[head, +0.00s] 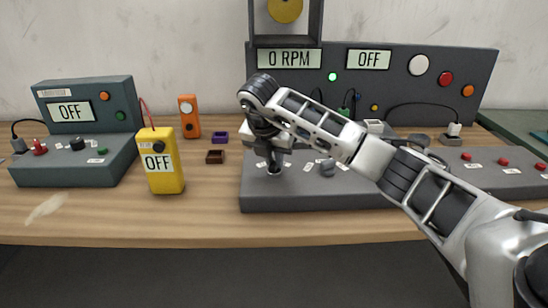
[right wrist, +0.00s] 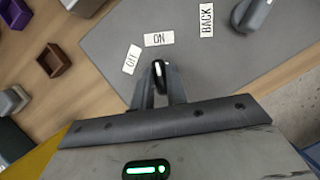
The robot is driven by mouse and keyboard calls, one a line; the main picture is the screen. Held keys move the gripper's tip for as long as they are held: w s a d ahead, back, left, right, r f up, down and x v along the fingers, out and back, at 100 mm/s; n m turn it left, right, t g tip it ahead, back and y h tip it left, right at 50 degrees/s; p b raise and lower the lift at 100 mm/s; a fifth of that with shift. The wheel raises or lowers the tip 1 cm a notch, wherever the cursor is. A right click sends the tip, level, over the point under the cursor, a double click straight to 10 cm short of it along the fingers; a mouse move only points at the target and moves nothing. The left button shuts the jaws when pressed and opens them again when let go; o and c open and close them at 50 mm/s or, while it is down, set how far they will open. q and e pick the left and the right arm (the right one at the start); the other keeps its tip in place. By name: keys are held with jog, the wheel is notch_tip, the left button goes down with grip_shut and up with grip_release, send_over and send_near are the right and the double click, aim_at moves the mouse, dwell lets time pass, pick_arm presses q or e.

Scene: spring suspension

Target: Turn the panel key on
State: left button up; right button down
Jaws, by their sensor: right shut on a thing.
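The panel key (right wrist: 158,74) is a small dark key with a light streak, standing on the grey panel base (head: 300,200). My right gripper (head: 273,163) is above the front left of that base. In the right wrist view its two fingers (right wrist: 159,85) are shut on the key from both sides. The key's visible end points roughly towards the ON label (right wrist: 159,39); the OFF label (right wrist: 131,59) is to its left. The panel's displays read 0 RPM (head: 289,58) and OFF (head: 368,59). A green lamp (head: 332,77) is lit. My left gripper is out of view.
A yellow meter (head: 160,165) reading OFF and a grey control box (head: 90,120) stand left. Small purple (head: 220,137) and brown (head: 215,157) trays lie between.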

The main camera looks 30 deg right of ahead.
jog(key=shift+m, duration=0.6)
jog(key=shift+r, duration=0.1)
jog(key=c, duration=1.4)
grip_release()
